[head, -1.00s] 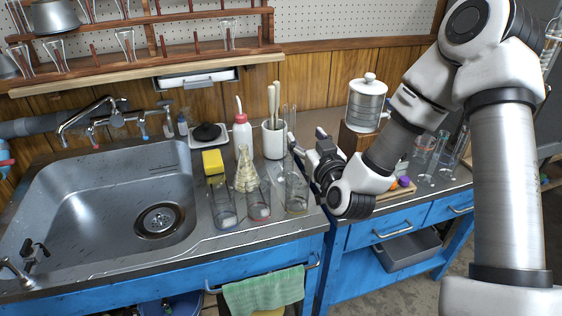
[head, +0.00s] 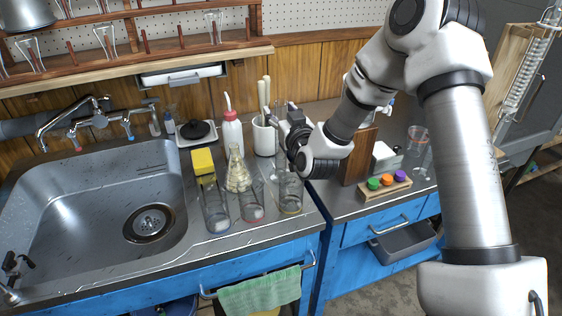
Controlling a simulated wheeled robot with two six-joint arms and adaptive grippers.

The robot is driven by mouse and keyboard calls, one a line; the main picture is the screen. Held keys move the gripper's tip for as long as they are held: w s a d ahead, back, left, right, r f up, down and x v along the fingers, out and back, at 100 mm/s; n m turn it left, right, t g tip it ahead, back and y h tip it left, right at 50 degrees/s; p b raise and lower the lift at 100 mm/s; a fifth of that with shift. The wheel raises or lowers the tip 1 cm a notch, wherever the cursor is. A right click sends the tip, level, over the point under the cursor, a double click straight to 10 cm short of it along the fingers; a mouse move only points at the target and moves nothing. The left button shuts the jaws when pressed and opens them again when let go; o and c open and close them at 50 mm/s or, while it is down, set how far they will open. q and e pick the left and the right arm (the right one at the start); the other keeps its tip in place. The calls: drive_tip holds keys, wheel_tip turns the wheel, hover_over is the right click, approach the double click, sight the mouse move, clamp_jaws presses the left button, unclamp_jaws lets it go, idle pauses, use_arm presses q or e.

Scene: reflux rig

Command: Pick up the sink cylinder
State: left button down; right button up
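A tall, thin clear glass cylinder (head: 279,150) stands upright on the counter right of the sink, behind the front row of glassware. My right gripper (head: 279,142) reaches in from the right at the cylinder. Its dark fingers look spread apart, one towards the back left and one towards the front right. The gripper partly hides the cylinder, and I cannot tell whether a finger touches it. My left gripper is out of view.
Glass beakers (head: 214,208) stand along the counter front, with a conical flask (head: 238,172), wash bottle (head: 232,134) and white pot of rods (head: 264,138) close by. The steel sink (head: 95,185) is left. A coloured stopper block (head: 372,193) sits right.

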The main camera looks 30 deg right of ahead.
clamp_jaws()
wheel_tip(320, 180, up, 10)
drive_tip(key=p, duration=0.1)
